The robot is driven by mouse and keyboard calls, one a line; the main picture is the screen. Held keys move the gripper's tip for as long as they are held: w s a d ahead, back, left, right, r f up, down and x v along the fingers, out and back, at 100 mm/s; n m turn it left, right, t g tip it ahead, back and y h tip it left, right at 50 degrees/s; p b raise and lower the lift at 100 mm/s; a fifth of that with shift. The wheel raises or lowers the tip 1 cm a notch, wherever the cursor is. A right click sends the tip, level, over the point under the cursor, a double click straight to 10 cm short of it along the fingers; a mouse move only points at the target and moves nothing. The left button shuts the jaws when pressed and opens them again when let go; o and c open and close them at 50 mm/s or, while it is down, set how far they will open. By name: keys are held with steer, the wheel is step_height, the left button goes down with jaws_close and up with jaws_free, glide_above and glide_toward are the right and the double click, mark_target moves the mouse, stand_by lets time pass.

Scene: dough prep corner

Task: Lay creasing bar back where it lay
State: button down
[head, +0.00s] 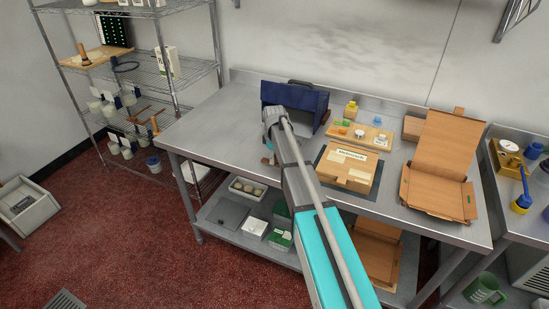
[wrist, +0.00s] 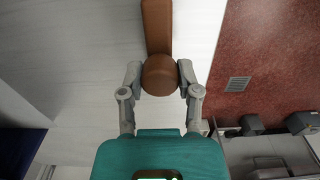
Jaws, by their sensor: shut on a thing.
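The creasing bar (wrist: 158,28) is brown, with a round knob-like end towards my gripper and a long flat part running up the wrist view. My gripper (wrist: 161,80) is shut on it, one finger on each side of the round end. The bar lies over the bare metal table in that view; I cannot tell whether it touches the table. In the head view my arm hides most of my gripper and the bar, near the front left of the metal table (head: 213,117).
A closed cardboard box (head: 348,172) on a dark mat, a board with small items (head: 376,138) and an open carton (head: 440,160) fill the right. The table's left part is clear.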

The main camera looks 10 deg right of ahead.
steer(key=shift+f+b, duration=0.6)
steer(key=shift+f, duration=0.05)
steer(key=shift+c, duration=1.1)
jaws_free()
steer(key=shift+o, duration=0.2)
steer(key=shift+o, duration=0.9)
steer(key=shift+r, duration=0.2)
steer(key=shift+r+p, duration=4.35)
steer(key=shift+p, duration=0.2)
steer(key=s+m, duration=1)
steer(key=s, duration=1.9)
steer(key=shift+a+m, duration=0.2)
steer(key=shift+m, duration=0.2)
